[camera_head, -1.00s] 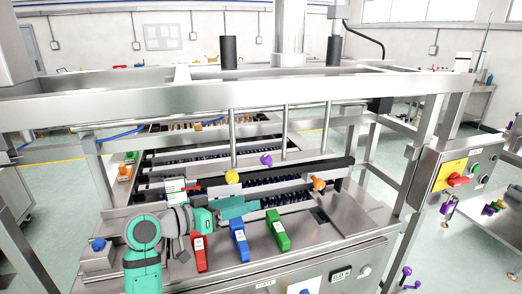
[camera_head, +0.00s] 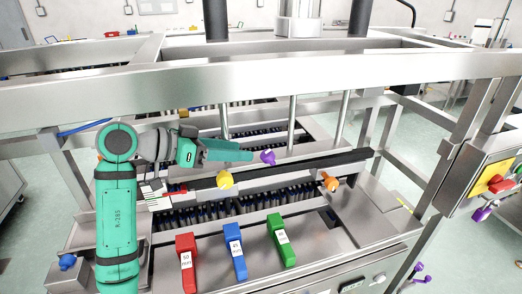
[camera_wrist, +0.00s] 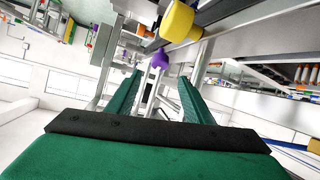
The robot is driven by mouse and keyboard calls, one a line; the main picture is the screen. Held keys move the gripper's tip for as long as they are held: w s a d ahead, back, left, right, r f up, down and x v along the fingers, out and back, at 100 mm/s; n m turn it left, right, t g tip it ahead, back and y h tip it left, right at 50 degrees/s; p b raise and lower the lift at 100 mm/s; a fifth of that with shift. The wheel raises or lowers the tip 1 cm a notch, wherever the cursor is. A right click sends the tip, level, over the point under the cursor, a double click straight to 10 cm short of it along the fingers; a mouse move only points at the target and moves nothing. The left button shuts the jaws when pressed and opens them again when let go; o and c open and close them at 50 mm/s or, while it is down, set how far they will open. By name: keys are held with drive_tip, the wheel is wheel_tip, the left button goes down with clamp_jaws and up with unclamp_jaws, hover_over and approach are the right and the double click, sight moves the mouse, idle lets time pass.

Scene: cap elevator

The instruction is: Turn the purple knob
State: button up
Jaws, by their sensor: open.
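The purple knob (camera_head: 268,157) sits on the machine's rail in the head view, just beyond the tip of my green gripper (camera_head: 245,154). In the wrist view the purple knob (camera_wrist: 160,60) appears ahead, between the far ends of the fingers of my gripper (camera_wrist: 158,85). The fingers are apart with nothing held between them. The head view does not clearly show the gap between knob and fingertips. A yellow knob (camera_head: 225,180) is close by, nearer and to the left; it is also large at the top of the wrist view (camera_wrist: 178,20).
An orange knob (camera_head: 331,182) is to the right on the rail. Red (camera_head: 187,262), blue (camera_head: 235,250) and green (camera_head: 281,240) blocks stand on the front panel. Vertical metal rods (camera_head: 292,125) and a steel crossbeam (camera_head: 270,85) stand near the gripper.

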sight(266, 153)
drive_tip(key=x, duration=0.8)
drive_tip(key=shift+d, duration=0.1)
drive_tip(key=c, duration=1)
